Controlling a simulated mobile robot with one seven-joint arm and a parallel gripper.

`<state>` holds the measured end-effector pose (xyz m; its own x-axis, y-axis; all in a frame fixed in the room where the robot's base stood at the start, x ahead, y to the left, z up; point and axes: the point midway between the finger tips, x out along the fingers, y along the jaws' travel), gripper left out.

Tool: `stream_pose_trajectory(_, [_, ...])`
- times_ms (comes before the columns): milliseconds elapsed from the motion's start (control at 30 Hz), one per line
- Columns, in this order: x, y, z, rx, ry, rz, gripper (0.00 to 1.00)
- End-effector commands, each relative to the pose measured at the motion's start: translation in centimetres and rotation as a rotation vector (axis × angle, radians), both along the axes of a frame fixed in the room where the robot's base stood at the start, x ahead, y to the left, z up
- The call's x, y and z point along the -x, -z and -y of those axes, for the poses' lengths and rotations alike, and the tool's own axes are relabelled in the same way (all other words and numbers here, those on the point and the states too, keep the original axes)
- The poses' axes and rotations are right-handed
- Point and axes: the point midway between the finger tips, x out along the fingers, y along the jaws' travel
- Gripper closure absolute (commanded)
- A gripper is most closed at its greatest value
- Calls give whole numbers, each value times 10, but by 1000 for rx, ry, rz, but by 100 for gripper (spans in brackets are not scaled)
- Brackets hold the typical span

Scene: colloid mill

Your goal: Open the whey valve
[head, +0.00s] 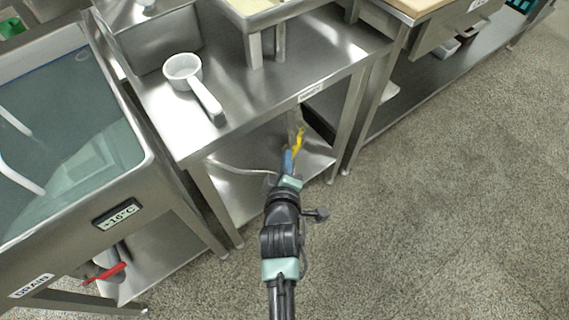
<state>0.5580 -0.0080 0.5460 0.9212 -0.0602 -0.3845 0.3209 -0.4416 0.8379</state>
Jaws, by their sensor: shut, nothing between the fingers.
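A yellow lever (299,142) shows under the front edge of the steel table, below a small label (310,92) too small to read. It slants down toward my gripper, beside a short grey pipe (293,118) coming down from the table. I take this to be the whey valve. My gripper (288,158) reaches in from below, with its bluish fingers shut and empty. Its tip is at or very near the lower end of the lever; I cannot tell whether they touch. My gripper partly hides that end.
A white ladle (194,82) lies on the steel table (240,100). At left is a water-filled tank (75,130) marked +16°C, with a red lever (105,273) near a DRAIN label (32,286). Table legs (345,135) stand close right of my gripper. The floor (450,210) at right is clear.

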Motion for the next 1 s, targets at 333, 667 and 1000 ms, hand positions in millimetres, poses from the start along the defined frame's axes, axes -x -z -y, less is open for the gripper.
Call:
stream_pose_trajectory(333, [-7, 29, 11, 217, 4, 158, 100])
stream_pose_trajectory(667, [-13, 35, 20, 377, 6, 273, 100])
stream_pose_trajectory(1000, [-17, 33, 26, 461, 7, 334, 100])
